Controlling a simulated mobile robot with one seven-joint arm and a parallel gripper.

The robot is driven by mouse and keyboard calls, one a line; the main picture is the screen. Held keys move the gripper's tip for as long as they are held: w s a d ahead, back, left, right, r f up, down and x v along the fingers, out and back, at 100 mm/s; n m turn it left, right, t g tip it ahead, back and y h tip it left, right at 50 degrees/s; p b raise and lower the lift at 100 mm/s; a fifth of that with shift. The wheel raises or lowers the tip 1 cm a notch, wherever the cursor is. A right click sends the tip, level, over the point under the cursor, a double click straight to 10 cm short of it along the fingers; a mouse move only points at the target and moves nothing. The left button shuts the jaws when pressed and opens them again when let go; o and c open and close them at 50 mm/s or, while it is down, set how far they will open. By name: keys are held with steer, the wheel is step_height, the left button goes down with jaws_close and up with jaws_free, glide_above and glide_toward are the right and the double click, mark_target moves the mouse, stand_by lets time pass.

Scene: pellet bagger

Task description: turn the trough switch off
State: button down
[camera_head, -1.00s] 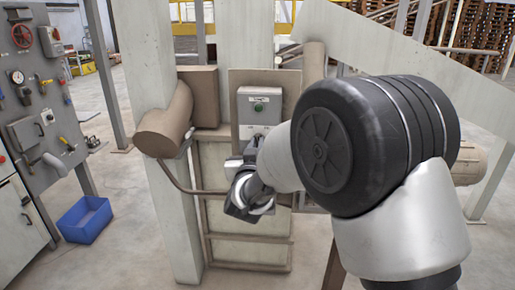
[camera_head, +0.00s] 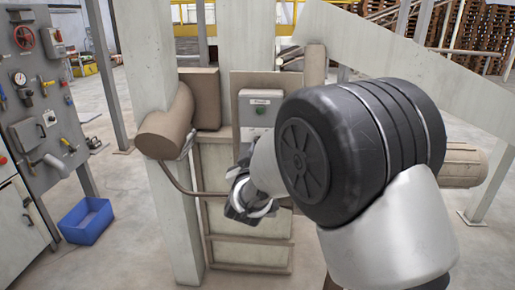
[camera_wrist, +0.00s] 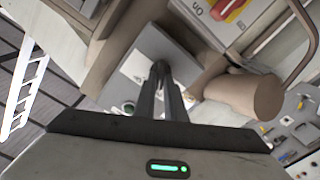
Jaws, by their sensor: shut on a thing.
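The trough switch is a grey box (camera_head: 258,105) on a beige panel, with a label and a dark green round lamp or button (camera_head: 261,110) on its upper face. My arm covers its lower part in the head view. In the wrist view the grey box (camera_wrist: 132,72) lies tilted behind my fingers, with a pale-ringed green round part (camera_wrist: 128,107) beside them. My gripper (camera_wrist: 160,68) is nearly closed, its tips at the box face, shut on a small part there, apparently the switch knob. The fingers hide that part, so its angle cannot be told.
A brown cylinder (camera_head: 170,128) sticks out left of the box; it also shows in the wrist view (camera_wrist: 252,94). Another grey box with a red handle on yellow (camera_wrist: 233,9) shows there. A grey control panel (camera_head: 40,90) and blue bin (camera_head: 86,221) stand at left.

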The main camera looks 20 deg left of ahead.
steer(key=shift+f, duration=0.15)
steer(key=c, duration=1.8)
jaws_free()
steer(key=b+v, duration=0.1)
steer(key=v, duration=1.6)
steer(key=shift+s+d, duration=0.15)
steer(key=shift+s, duration=0.1)
